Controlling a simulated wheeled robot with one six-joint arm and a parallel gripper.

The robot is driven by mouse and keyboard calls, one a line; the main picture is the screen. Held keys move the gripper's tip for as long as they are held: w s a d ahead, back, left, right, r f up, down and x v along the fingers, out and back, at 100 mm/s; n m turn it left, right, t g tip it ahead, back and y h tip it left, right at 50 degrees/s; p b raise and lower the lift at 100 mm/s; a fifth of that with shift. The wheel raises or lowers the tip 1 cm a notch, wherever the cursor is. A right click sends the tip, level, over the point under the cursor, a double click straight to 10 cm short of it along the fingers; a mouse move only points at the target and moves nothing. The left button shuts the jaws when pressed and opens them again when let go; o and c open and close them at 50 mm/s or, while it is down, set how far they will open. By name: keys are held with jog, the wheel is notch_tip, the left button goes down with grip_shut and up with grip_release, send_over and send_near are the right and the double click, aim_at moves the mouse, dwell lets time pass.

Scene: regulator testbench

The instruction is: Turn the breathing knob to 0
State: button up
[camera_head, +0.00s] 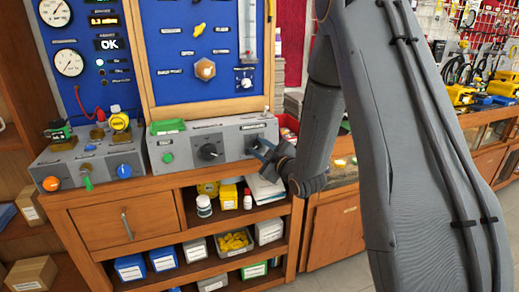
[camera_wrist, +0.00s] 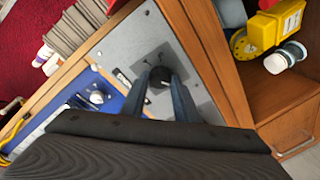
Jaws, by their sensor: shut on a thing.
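A black knob (camera_wrist: 160,76) sits on the grey control box (camera_head: 230,134), at the right end of its front face. My gripper (camera_head: 260,149) reaches it from the right and covers it in the head view. In the wrist view my gripper (camera_wrist: 160,84) has one finger on each side of the knob and is shut on it. I cannot read the knob's label or pointer setting, so I cannot confirm that it is the breathing knob. A second black knob (camera_head: 208,152) is on the same face, left of my gripper, apart from it.
A smaller grey box (camera_head: 75,160) with orange, green and blue controls stands to the left. The blue gauge panel (camera_head: 160,60) rises behind. Below the wooden bench are shelves with bottles and boxes. A yellow container (camera_wrist: 280,22) shows at the upper right of the wrist view.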

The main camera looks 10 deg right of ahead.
dwell(0.3)
jog(key=o, duration=1.1)
jog(key=shift+c, duration=0.2)
jog(key=b+v, duration=0.1)
jog(key=v, duration=0.6)
jog(key=shift+s, duration=0.45)
jog(key=shift+f, duration=0.1)
jog(key=s+d+f+m+g+h, duration=0.1)
jog(key=s+f+m+g+h, duration=0.3)
jog(key=s+f+m+g, duration=0.45)
jog(key=s+a+r+m+g, duration=0.1)
jog(key=s+g, duration=0.1)
jog(key=s, duration=0.5)
jog(key=s+a+r+m+g, duration=0.1)
jog(key=s+g, duration=0.2)
jog(key=s, duration=0.4)
jog(key=s+a+r+m+g+p, duration=0.1)
jog(key=s+g, duration=0.2)
jog(key=s, duration=0.4)
jog(key=shift+a+m, duration=0.25)
jog(key=shift+m, duration=0.1)
